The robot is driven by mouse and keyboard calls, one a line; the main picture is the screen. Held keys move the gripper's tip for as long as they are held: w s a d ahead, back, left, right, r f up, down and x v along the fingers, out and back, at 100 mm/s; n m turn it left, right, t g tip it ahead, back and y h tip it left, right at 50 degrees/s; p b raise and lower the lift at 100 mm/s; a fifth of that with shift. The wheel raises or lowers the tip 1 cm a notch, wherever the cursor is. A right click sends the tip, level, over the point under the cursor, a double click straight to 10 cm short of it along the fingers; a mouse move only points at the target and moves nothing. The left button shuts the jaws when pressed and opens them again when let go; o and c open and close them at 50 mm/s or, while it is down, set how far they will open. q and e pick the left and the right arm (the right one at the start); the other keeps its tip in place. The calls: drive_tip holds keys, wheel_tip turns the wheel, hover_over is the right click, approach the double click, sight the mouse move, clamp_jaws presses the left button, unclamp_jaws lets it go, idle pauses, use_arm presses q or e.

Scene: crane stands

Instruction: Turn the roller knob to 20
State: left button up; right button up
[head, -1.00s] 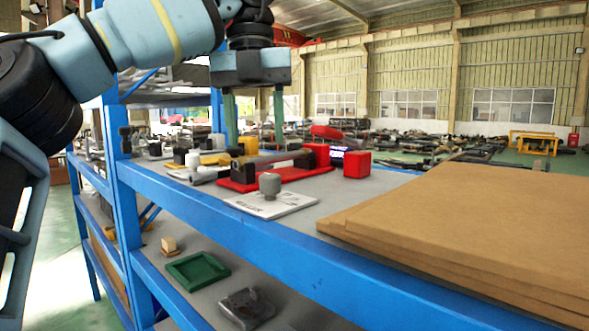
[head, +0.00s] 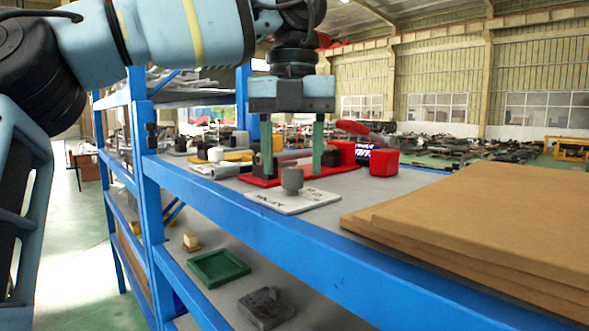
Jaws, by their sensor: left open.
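The roller knob is a grey round knob (head: 292,180) standing on a white plate (head: 318,197) with dark printed marks, near the front edge of the blue shelf. The plate's numbers are too small to read. My left gripper (head: 292,176) points down with its two green fingers apart. The fingertips are around knob height in the picture, one to each side of it. I cannot tell whether they are level with the knob or behind it. Nothing is seen held. My right gripper is out of view.
A red base (head: 335,168) with a red-handled tool lies behind the plate. A red block (head: 384,163) stands to its right. Stacked brown boards (head: 480,215) fill the right of the shelf. A green tray (head: 218,268) and a grey part (head: 266,307) lie on the lower shelf.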

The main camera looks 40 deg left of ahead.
use_arm(q)
drive_tip(key=shift+f, duration=0.9)
drive_tip(key=c, duration=1)
drive_tip(key=shift+o, duration=0.2)
